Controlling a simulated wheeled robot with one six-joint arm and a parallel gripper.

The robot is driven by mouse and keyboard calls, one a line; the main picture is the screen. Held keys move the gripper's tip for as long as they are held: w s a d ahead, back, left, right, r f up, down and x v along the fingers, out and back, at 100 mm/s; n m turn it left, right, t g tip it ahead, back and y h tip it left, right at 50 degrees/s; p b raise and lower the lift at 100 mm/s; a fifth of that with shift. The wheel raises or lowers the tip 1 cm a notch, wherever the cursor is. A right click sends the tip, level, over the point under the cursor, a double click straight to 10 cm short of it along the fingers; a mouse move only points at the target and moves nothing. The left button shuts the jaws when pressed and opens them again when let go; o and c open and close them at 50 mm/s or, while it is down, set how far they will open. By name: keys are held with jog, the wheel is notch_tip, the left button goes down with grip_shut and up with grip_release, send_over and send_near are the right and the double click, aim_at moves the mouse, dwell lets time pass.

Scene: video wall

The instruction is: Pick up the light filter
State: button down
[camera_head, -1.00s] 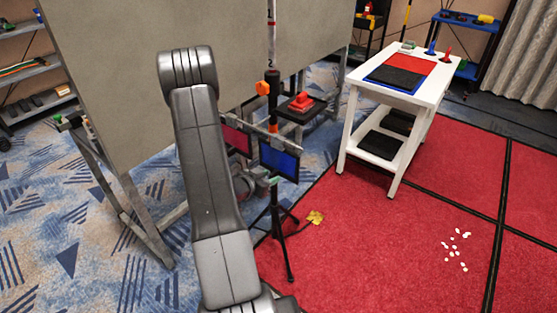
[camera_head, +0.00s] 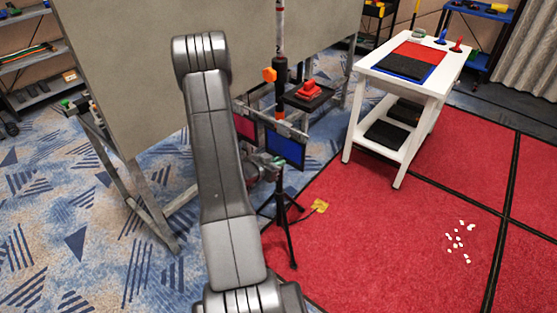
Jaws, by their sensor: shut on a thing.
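The blue light filter (camera_head: 285,148) is a dark-framed square panel, hanging upright beneath a grey bar on a black tripod stand. A red panel (camera_head: 244,127) hangs to its left, partly hidden by my arm. My gripper (camera_head: 274,164) is at the lower left edge of the blue filter, beside a small green tab. It is small and mostly hidden behind my arm link, and it is shut on the filter's edge. Whether the filter is free of the bar cannot be told.
The tripod (camera_head: 282,225) stands on the red carpet's edge, near a yellow item (camera_head: 320,206). A large grey panel (camera_head: 150,70) is behind. A white cart (camera_head: 365,68) stands to the right. White scraps (camera_head: 460,242) lie on open red carpet.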

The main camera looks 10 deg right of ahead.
jog(key=shift+a+r, duration=0.1)
jog(key=shift+r, duration=0.55)
jog(key=s+a+b, duration=0.1)
jog(key=s+a, duration=1)
jog(key=a, duration=0.3)
jog(key=shift+b, duration=0.3)
jog(key=shift+f, duration=0.1)
